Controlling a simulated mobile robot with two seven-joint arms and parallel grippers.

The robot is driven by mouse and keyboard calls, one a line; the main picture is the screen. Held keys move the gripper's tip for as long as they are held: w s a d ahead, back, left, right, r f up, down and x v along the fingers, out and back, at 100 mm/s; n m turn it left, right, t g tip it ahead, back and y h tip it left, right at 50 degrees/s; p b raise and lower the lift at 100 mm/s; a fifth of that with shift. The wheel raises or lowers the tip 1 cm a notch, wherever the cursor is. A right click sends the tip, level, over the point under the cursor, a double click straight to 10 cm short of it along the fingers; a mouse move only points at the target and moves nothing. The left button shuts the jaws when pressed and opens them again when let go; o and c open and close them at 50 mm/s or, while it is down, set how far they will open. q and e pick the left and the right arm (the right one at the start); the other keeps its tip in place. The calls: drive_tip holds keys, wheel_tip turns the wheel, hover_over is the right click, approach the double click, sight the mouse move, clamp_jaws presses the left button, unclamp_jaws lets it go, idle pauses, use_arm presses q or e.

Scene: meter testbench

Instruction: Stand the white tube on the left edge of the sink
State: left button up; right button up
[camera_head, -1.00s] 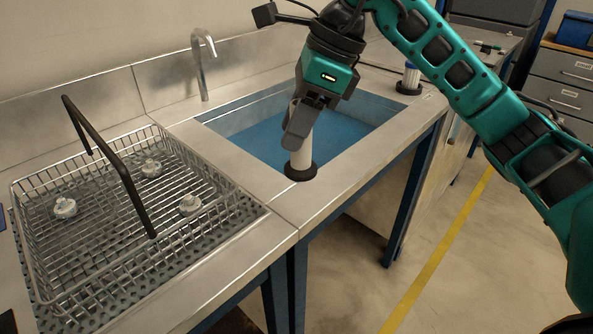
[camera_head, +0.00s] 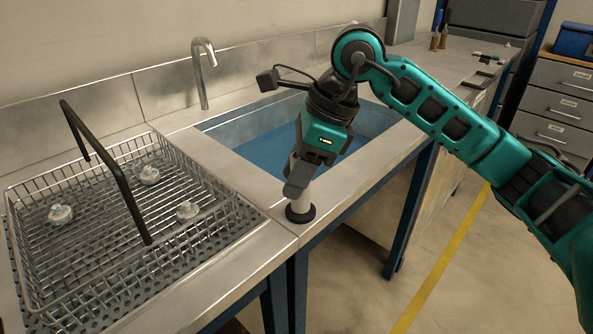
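The white tube (camera_head: 302,202) has a black round base and is upright at the front left corner of the sink's steel rim, beside the blue basin (camera_head: 265,152). My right gripper (camera_head: 298,185) points down and is shut around the tube's upper part, hiding its top. I cannot tell whether the base touches the steel or hangs just above it. The left edge of the sink (camera_head: 215,158) is a bare steel strip between basin and wire basket. My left gripper is not in view.
A wire basket (camera_head: 100,285) with a black handle (camera_head: 128,195) and several small white fittings stands left of the sink. A steel faucet (camera_head: 202,75) rises behind. The bench's front edge is close to the tube. My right arm covers the sink's right back part.

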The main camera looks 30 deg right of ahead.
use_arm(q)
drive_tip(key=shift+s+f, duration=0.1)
use_arm(e)
drive_tip(key=o, duration=0.4)
drive_tip(key=shift+r, duration=0.1)
drive_tip(key=shift+r+p, duration=0.25)
drive_tip(key=shift+p, duration=0.05)
use_arm(q)
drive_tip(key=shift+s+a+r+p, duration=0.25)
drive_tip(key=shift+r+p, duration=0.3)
drive_tip(key=shift+p, duration=0.25)
use_arm(e)
drive_tip(key=v, duration=1.1)
drive_tip(key=shift+r, duration=0.35)
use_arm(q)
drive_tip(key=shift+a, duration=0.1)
use_arm(e)
drive_tip(key=shift+d, duration=0.1)
